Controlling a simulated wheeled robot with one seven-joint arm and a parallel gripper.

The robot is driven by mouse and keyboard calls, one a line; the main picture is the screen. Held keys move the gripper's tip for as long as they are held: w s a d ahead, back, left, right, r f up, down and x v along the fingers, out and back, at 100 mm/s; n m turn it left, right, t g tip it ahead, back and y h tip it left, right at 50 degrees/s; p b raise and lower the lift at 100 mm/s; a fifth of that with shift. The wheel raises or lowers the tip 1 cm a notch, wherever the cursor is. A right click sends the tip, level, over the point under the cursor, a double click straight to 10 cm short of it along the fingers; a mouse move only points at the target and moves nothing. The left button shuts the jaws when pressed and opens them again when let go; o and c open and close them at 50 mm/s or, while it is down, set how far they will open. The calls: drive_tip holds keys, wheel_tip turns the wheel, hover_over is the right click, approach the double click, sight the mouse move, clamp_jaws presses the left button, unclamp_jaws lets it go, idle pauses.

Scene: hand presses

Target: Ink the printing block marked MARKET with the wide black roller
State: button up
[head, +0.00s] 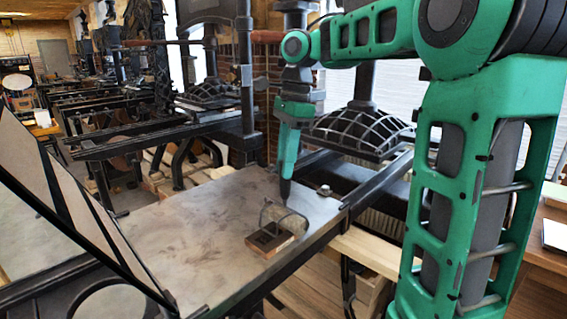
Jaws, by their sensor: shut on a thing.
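A small brown printing block (268,244) with a dark face lies on the grey press bed near its right edge. Any lettering on it is too small to read. The roller (271,213), a dark grey cylinder in a thin wire frame, is at the block's far edge. I cannot tell whether it touches the block. My gripper (285,181) points down above the roller and is shut on its dark handle, which mostly hides between the fingers.
The flat press bed (180,235) has wide free room to the left of the block. A domed, ribbed press part (358,132) and black rails stand behind on the right. A slanted frame (70,195) rises at the left. More presses fill the back left.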

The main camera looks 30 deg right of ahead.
drive_tip(key=shift+s+a, duration=0.3)
drive_tip(key=shift+a, duration=0.6)
drive_tip(key=shift+s+a, duration=0.3)
drive_tip(key=shift+a, duration=0.6)
drive_tip(key=shift+s+a, duration=0.3)
drive_tip(key=shift+a, duration=0.6)
drive_tip(key=shift+w+d+f, duration=0.1)
drive_tip(key=shift+w+d, duration=0.25)
drive_tip(key=shift+d, duration=0.7)
drive_tip(key=shift+w+d+r, duration=0.1)
drive_tip(key=shift+w+d, duration=0.2)
drive_tip(key=shift+d, duration=0.75)
drive_tip(key=shift+w+d+f, duration=0.1)
drive_tip(key=shift+w+d, duration=0.25)
drive_tip(key=shift+d, duration=0.7)
drive_tip(key=s+a, duration=0.3)
drive_tip(key=a, duration=0.6)
drive_tip(key=shift+a, duration=0.35)
drive_tip(key=shift+r, duration=2.55)
